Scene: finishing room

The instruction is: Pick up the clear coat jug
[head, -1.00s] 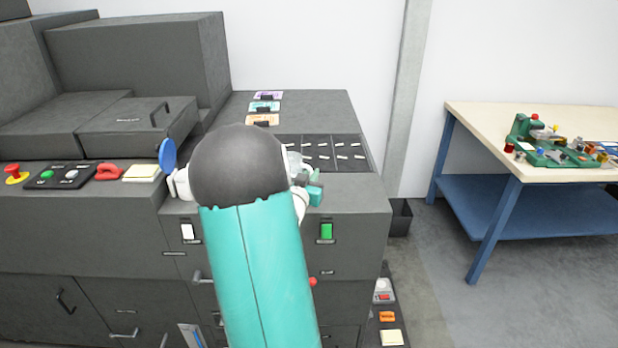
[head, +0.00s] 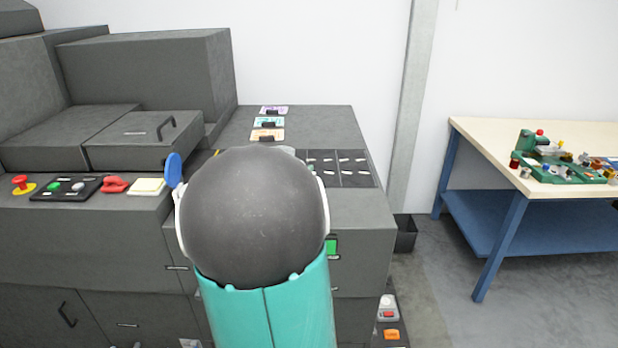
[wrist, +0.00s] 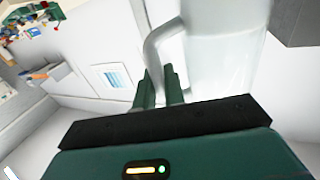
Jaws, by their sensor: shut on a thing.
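The clear coat jug (wrist: 228,48) is a whitish, translucent container with a looped handle, seen close up in the wrist view. My gripper (wrist: 158,82) has its two dark green fingers on either side of the jug's handle (wrist: 155,52) and is shut on it. The jug's body lies to the right of the fingers, and its top and bottom run out of the wrist picture. In the head view my own arm hides the gripper and most or all of the jug, so I cannot tell there whether it touches the counter.
A dark grey machine counter (head: 300,125) bears several coloured cards and a black sorting tray (head: 345,168). A control panel (head: 65,188) with buttons is at left. A workbench (head: 490,135) with a green fixture stands at right.

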